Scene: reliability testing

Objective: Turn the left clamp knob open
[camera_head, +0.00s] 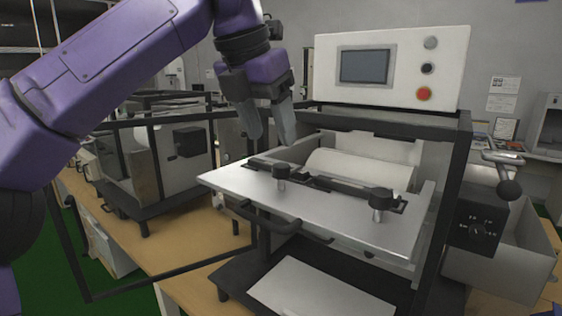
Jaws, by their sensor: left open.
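The left clamp knob (281,171), a black cap on a short metal post, stands on the light metal plate (330,212) of the test machine. The right clamp knob (381,198) stands on the same plate, farther right. A black clamp bar (325,183) runs along the plate between and behind the knobs. My left gripper (268,139) points down with its grey fingers spread and empty. It appears above and slightly left of the left knob, apart from it. My right gripper is not in view.
A control box with a screen (364,66) and a red button (424,94) tops the machine frame. A black handle (265,219) sticks out at the plate's front. Another framed machine (180,150) stands at the left. A crank lever (508,186) is at the right.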

